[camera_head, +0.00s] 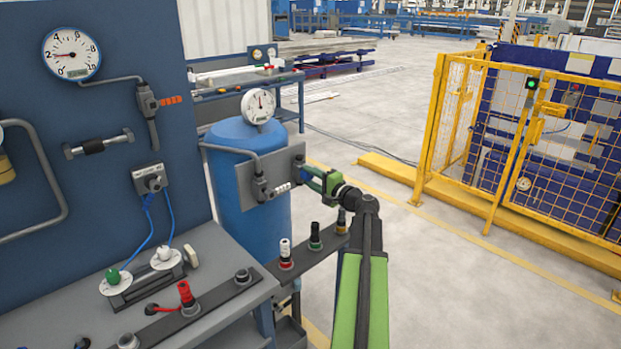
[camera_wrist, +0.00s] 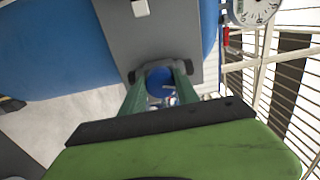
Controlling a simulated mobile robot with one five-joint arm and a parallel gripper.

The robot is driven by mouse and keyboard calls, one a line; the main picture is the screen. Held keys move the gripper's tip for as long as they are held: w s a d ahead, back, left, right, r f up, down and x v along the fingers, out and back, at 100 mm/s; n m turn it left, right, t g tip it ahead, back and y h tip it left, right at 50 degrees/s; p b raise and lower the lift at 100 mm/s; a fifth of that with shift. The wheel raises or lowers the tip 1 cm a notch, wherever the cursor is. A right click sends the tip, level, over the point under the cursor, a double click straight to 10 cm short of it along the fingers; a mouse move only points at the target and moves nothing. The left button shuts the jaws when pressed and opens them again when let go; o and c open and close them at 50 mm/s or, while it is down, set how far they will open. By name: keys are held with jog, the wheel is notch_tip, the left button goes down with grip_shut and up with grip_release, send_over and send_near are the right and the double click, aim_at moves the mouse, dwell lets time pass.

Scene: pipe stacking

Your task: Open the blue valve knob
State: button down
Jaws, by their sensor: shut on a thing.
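The blue valve knob (camera_wrist: 160,84) shows in the wrist view between the two fingers of my gripper (camera_wrist: 159,93), in front of a grey plate (camera_wrist: 170,40). The fingers touch it from both sides and are shut on it. In the head view my gripper (camera_head: 312,179) reaches left to the grey plate (camera_head: 268,172) mounted on a blue tank (camera_head: 240,215). There the knob is mostly hidden by the fingers, and its turn angle cannot be told.
A round gauge (camera_head: 258,106) tops the tank. A workbench (camera_head: 190,275) with a red-handled fitting (camera_head: 187,298) stands at the left. A dark rail (camera_head: 318,242) with several fittings lies below my gripper. A yellow fence (camera_head: 470,130) is at the right; the floor between is clear.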

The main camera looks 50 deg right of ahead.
jog(key=shift+f+n, duration=0.1)
jog(key=shift+n, duration=1.5)
jog(key=c, duration=0.9)
grip_release()
jog(key=s+a, duration=0.1)
jog(key=s, duration=1.6)
jog(key=shift+s, duration=0.25)
jog(key=shift+a, duration=0.1)
